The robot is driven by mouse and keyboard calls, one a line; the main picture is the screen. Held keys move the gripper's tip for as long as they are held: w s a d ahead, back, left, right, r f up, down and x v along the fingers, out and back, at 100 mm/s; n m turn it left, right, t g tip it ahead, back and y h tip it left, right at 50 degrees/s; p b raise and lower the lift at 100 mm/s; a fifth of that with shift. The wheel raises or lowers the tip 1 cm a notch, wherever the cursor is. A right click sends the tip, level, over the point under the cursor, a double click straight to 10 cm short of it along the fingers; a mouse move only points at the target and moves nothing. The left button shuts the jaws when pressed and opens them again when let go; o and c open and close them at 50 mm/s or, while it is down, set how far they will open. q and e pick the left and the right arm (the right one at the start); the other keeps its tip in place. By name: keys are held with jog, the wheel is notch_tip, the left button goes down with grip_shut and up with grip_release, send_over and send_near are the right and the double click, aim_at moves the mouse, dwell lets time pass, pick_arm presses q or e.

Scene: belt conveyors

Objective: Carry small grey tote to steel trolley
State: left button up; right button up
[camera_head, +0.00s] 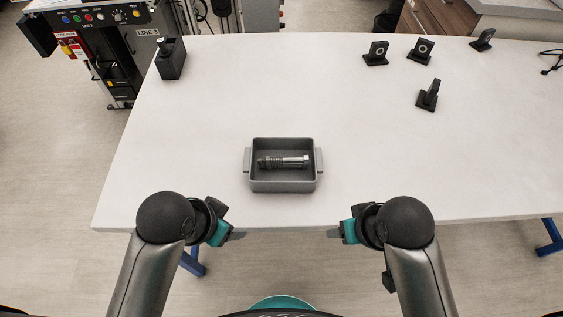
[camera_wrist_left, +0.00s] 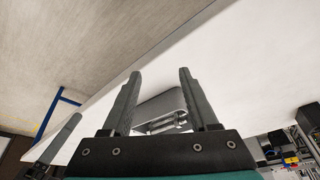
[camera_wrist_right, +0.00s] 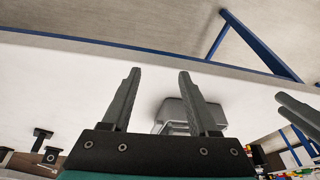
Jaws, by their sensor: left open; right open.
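The small grey tote (camera_head: 283,187) sits upright on the white table near its front edge, with a side handle at each end and a metal bolt (camera_head: 283,161) lying inside. My left gripper (camera_head: 238,236) is open and empty, at the table's front edge, left of and nearer than the tote. My right gripper (camera_head: 333,233) is open and empty, right of and nearer than the tote. Neither touches it. The tote also shows beyond the fingers in the left wrist view (camera_wrist_left: 163,104) and in the right wrist view (camera_wrist_right: 173,110). I see no steel trolley that I can identify.
The white table (camera_head: 200,120) is clear around the tote. A black holder (camera_head: 171,60) stands at its back left, and several small black stands, one here (camera_head: 428,96), are at the back right. A control panel machine (camera_head: 95,40) stands beyond the left edge.

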pick_arm(q)
jog(key=w+d+r+m+h, duration=0.2)
jog(key=w+d+r+m, duration=0.1)
jog(key=w+d+m, duration=0.5)
pick_arm(e)
jog(key=shift+g+y, duration=0.4)
jog(key=shift+y, duration=0.2)
jog(key=w+a, duration=0.1)
jog(key=w, duration=0.1)
jog(key=w+a+r, duration=0.1)
jog(key=w+a, duration=0.2)
jog(key=w, duration=0.1)
jog(key=shift+a+r, duration=0.25)
jog(key=shift+r, duration=0.05)
jog(key=w+a+r, duration=0.2)
jog(key=w, duration=0.3)
pick_arm(q)
notch_tip(320, 180, up, 11)
jog(key=m+g+y, duration=0.3)
jog(key=m+y, duration=0.1)
jog(key=m, duration=1.7)
send_over(248, 150)
pick_arm(e)
notch_tip(248, 150, up, 9)
jog(key=m+g+h, duration=0.2)
send_over(318, 151)
pick_arm(q)
jog(key=shift+f, duration=0.1)
pick_arm(e)
jog(key=shift+r, duration=0.15)
